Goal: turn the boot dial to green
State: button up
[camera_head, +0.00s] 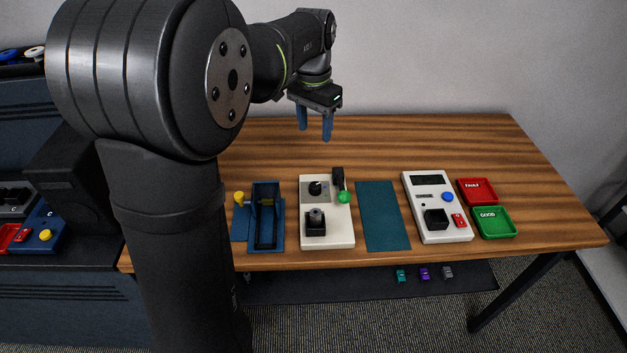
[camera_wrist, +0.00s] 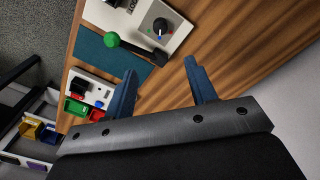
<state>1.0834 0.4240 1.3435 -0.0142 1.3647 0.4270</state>
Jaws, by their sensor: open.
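The boot dial (camera_head: 315,188) is a black round knob on the back part of a white panel (camera_head: 341,233). In the wrist view the dial (camera_wrist: 160,26) sits on a grey plate with small coloured marks at its edge. The marks are too small to tell which one it points to. My gripper (camera_head: 315,136) hangs above the table behind the panel, fingers pointing down, open and empty. In the wrist view the blue fingertips (camera_wrist: 160,66) are apart, with the dial beyond them, touching nothing.
A lever with a green ball (camera_head: 344,197) stands beside the dial, and a black block (camera_head: 315,225) is at the panel's front. A blue fixture (camera_head: 266,215) is left; a teal mat (camera_head: 383,217), another white device (camera_head: 437,178), red tray (camera_head: 477,191) and green tray (camera_head: 494,221) are right.

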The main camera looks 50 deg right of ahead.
jog(key=n, duration=1.2)
send_near(315, 185)
notch_tip(315, 185, down, 9)
jog(key=shift+d+r, duration=0.1)
jog(key=shift+d, duration=0.05)
jog(key=c, duration=1)
jog(key=shift+o, duration=0.2)
